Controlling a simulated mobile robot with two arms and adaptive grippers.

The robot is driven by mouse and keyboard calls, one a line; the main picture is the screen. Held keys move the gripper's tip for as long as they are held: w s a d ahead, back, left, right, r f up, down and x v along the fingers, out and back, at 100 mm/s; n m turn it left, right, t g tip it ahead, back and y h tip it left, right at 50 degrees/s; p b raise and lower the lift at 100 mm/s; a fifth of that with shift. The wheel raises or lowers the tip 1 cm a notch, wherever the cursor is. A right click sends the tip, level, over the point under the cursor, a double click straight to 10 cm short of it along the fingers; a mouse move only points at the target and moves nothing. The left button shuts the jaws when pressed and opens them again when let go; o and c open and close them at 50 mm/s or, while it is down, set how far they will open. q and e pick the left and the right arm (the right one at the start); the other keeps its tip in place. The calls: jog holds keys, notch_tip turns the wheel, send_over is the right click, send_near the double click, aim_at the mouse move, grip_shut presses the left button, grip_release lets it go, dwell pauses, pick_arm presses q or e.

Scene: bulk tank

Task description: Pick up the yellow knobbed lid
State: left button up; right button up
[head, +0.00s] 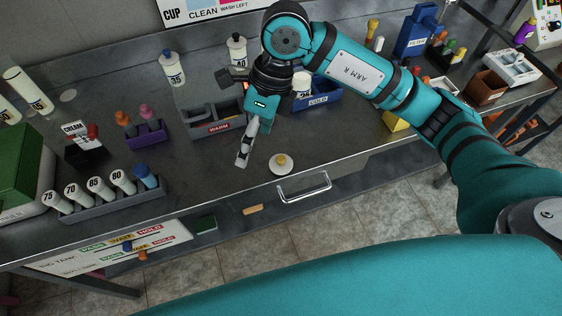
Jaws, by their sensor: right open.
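The knobbed lid (281,166) lies flat on the dark bench top near its front edge. It is a pale round disc with a yellow knob standing up in the middle. My right gripper (243,157) hangs just left of the lid, with its fingers pointing down toward the bench. It is open, with nothing seen between its fingers. It is apart from the lid. One finger largely hides the other from this side. My left gripper is not in view.
A drawer handle (304,187) sticks out below the lid. A grey "WARM" holder (218,128) and a blue "COLD" bin (318,100) stand behind. A purple holder (147,137) and a rack of numbered bottles (105,203) stand left. The bench right of the lid is clear.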

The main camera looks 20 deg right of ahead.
jog(key=w+d+t+h, duration=0.1)
jog(key=w+d+h, duration=0.25)
jog(key=d, duration=0.35)
jog(key=p, duration=0.3)
send_over(281, 158)
jog(key=shift+m, duration=0.4)
jog(key=f, duration=1)
jog(key=shift+s+d, duration=0.2)
jog(key=shift+s, duration=0.2)
jog(key=shift+f, duration=0.6)
jog(key=shift+w+f+p, duration=0.1)
jog(key=shift+f+p, duration=0.2)
jog(key=shift+p, duration=0.1)
jog(key=f, duration=0.1)
jog(key=f+p, duration=0.1)
jog(key=f, duration=0.1)
jog(key=shift+w+a+f+p, duration=0.25)
jog(key=shift+f+p, duration=0.05)
jog(key=shift+f, duration=0.5)
jog(key=c, duration=1.1)
jog(key=shift+r, duration=0.1)
